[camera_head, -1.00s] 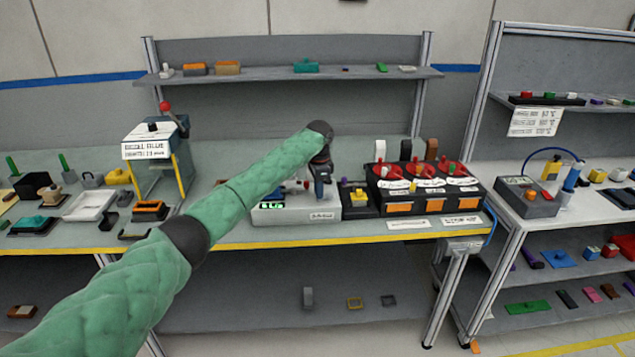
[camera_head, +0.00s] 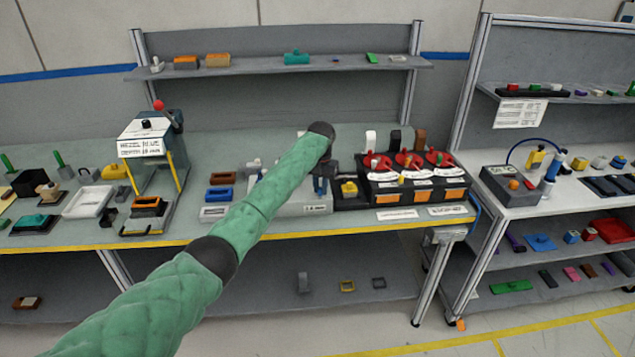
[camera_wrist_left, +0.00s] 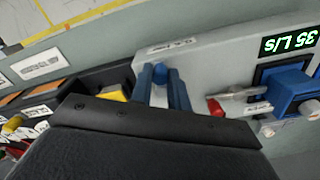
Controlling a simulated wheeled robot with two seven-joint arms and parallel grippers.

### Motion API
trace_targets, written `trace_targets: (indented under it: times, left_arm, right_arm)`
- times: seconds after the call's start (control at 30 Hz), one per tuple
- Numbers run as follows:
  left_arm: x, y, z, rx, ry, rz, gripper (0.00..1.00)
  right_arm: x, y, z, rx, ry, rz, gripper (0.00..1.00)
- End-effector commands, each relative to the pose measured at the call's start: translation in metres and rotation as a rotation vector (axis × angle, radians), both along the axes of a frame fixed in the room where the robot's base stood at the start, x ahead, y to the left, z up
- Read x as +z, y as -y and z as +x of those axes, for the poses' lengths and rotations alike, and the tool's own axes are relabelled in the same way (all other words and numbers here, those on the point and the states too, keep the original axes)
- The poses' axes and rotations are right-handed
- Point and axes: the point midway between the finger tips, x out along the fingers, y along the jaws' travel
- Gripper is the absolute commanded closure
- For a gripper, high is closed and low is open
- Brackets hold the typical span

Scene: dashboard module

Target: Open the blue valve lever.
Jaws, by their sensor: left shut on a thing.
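The grey valve module (camera_head: 308,207) stands at the bench's front edge, mostly behind my green left arm. My left gripper (camera_head: 320,186) points down over its right part, small and partly hidden. In the left wrist view, the gripper's two blue-grey fingers (camera_wrist_left: 161,90) are shut on the blue valve lever (camera_wrist_left: 160,72), of which only a little shows between them. The module (camera_wrist_left: 205,55) there has a green display (camera_wrist_left: 288,42) reading 35 L/s, a red-tipped lever (camera_wrist_left: 215,106) and a blue block (camera_wrist_left: 293,88). My right gripper is not in view.
A dark box with red dials (camera_head: 410,162) and orange panels stands right of the module, beside a yellow button (camera_head: 349,187). Blue and brown blocks (camera_head: 220,186) lie left of the arm. A bezel stand (camera_head: 148,150) is further left.

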Motion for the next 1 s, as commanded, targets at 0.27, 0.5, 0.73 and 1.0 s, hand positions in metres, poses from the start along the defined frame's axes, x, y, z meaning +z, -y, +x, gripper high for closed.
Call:
trace_targets:
  times: [0.27,0.5,0.73,1.0]
  left_arm:
    - [0.002,0.007,0.0,0.138,0.002,-0.002,1.0]
    - [0.002,0.009,0.001,0.188,0.003,-0.001,1.0]
    - [0.002,0.009,0.001,0.195,0.004,-0.001,1.0]
    - [0.002,0.009,0.001,0.194,0.004,-0.001,0.69]
  right_arm:
    - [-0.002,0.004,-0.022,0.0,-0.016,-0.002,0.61]
    - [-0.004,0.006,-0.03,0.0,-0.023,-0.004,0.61]
    - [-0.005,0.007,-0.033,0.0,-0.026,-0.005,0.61]
    - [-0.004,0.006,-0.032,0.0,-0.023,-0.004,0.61]
